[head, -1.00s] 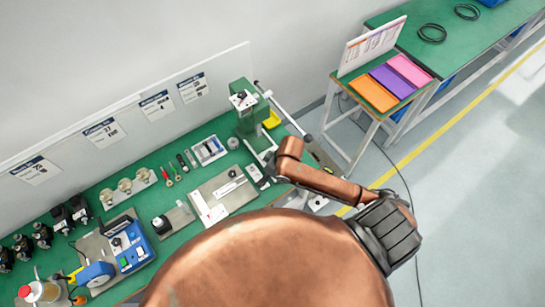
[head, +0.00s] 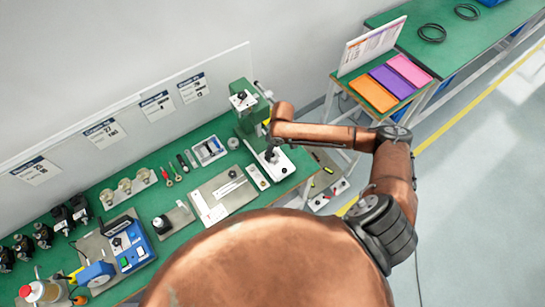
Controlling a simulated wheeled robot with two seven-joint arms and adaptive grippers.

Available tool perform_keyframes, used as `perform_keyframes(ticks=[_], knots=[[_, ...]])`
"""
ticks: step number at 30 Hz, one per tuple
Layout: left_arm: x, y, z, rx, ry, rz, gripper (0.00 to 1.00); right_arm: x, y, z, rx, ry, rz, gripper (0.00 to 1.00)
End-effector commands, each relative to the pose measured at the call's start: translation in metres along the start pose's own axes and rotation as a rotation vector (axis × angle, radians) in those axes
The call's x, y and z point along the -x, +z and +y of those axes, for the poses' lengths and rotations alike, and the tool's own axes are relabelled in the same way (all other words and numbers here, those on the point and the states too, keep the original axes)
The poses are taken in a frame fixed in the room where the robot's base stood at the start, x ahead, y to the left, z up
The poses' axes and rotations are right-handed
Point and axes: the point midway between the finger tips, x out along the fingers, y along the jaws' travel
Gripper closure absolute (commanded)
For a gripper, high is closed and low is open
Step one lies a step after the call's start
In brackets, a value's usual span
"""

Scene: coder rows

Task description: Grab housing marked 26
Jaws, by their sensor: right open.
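Several dark housings (head: 61,218) stand in a slanting group at the left end of the green bench. Their markings are too small to read, so I cannot tell which one is 26. My right gripper (head: 271,156) points down over the white base of the green press, at the bench's right end. It is small and dark in the picture, open, with nothing seen in it. It is far to the right of the dark housings. My left gripper is not in view.
The green press (head: 250,118) stands close beside my right gripper. A blue device (head: 131,246), small tools, a grey plate (head: 222,193) and a round-part holder (head: 127,187) lie along the bench. A panel with paper labels (head: 105,132) runs behind. Coloured trays (head: 373,95) sit on a side table.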

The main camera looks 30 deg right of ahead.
Motion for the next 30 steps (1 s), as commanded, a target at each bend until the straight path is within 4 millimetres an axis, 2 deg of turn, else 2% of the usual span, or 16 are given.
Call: perform_keyframes(ticks=[4,13,22,30], knots=[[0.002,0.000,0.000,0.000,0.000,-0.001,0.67,-0.011,0.000,0.001,-0.001,-0.001,-0.002,0.42],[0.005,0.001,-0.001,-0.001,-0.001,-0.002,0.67,-0.050,-0.002,0.007,0.000,-0.001,0.000,0.42],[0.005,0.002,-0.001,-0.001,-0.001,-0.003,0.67,-0.054,-0.002,0.007,0.001,0.000,0.000,0.42],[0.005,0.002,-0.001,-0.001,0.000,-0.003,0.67,-0.054,-0.002,0.007,0.000,0.000,0.000,0.61]])
